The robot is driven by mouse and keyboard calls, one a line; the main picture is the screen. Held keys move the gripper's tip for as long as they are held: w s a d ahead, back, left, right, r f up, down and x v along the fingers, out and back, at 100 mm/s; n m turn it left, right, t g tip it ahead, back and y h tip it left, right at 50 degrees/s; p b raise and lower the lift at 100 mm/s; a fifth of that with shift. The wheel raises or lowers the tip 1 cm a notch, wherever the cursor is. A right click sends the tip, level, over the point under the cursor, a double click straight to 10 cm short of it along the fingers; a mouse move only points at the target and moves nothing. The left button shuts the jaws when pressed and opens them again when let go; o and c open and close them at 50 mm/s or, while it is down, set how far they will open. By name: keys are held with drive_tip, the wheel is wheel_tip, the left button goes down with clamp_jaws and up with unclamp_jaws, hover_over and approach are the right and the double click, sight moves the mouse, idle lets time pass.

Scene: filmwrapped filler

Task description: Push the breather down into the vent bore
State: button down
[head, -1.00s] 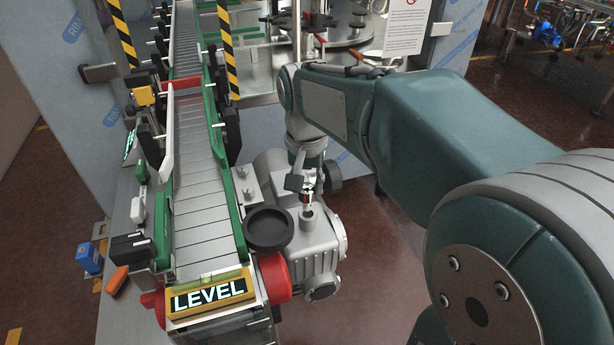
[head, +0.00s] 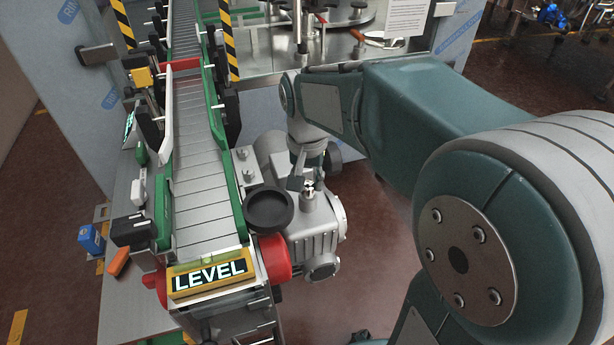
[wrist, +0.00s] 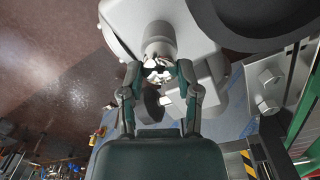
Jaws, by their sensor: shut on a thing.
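My gripper (head: 305,184) is over the grey gearbox (head: 312,240) at the end of the conveyor. It is shut on the breather (head: 309,189), a small shiny metal piece. In the wrist view my gripper (wrist: 158,70) has both fingertips closed around the bright breather (wrist: 157,64). The breather is at the round vent boss (head: 309,202) on top of the housing, which also shows in the wrist view (wrist: 158,38). The bore's mouth is hidden, so I cannot tell how deep the breather sits.
A black round dish (head: 268,209) stands close left of the vent boss. The conveyor (head: 200,160) with green rails runs beyond it, ending at a LEVEL sign (head: 210,275). A motor (head: 270,150) lies behind the gearbox. Open floor (head: 385,240) lies to the right.

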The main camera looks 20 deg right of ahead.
drive_tip(key=shift+f, duration=0.35)
idle(0.9)
drive_tip(key=shift+c, duration=1.1)
unclamp_jaws()
wheel_tip(320, 180, up, 12)
drive_tip(key=s+f+n+t, duration=0.2)
drive_tip(key=s+f, duration=0.1)
drive_tip(key=s, duration=0.4)
drive_tip(key=s+f+n+t, duration=0.3)
drive_tip(key=s, duration=0.4)
drive_tip(key=shift+f+t, duration=0.3)
drive_tip(key=shift+f, duration=0.05)
